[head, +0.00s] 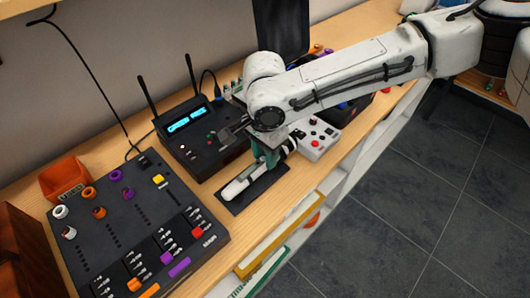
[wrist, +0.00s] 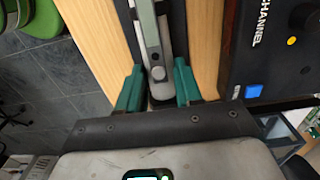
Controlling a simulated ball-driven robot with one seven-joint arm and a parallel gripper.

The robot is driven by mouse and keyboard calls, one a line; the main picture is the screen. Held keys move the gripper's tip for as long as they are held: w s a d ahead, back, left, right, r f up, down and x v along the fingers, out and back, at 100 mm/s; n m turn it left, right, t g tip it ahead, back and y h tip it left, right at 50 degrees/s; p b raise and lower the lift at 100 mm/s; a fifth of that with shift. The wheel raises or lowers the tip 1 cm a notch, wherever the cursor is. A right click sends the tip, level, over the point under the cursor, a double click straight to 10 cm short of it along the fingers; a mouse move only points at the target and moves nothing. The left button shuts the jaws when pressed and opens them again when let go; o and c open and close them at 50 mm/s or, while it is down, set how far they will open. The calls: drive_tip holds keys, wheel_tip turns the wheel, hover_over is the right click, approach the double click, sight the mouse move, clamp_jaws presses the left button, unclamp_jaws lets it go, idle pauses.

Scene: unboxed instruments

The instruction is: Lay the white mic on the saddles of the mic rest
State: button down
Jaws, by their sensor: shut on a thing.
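The white mic (head: 238,187) shows in the head view as a pale handle reaching out to the lower left from under my gripper (head: 268,159). It lies above a dark flat base (head: 262,191), which looks like the mic rest. In the wrist view, the mic (wrist: 151,35) runs lengthwise between the green fingers of my gripper (wrist: 158,72), which is shut on it. A dark strip (wrist: 181,40) shows beside the mic there. The saddles are hidden or too small to make out. I cannot tell whether the mic touches the rest.
A black receiver with antennas and a blue display (head: 190,135) stands behind the mic. A black mixer (head: 138,225) is at the left. A white box with red buttons (head: 318,138) stands to the right. The wooden bench's front edge is close.

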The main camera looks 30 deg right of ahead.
drive_tip(key=shift+f, duration=0.2)
drive_tip(key=shift+s+f, duration=0.2)
drive_tip(key=shift+f, duration=0.25)
drive_tip(key=c, duration=0.8)
unclamp_jaws()
drive_tip(key=shift+f, duration=0.2)
drive_tip(key=shift+o, duration=0.2)
wheel_tip(320, 180, up, 14)
drive_tip(key=shift+w, duration=0.2)
drive_tip(key=shift+f, duration=0.1)
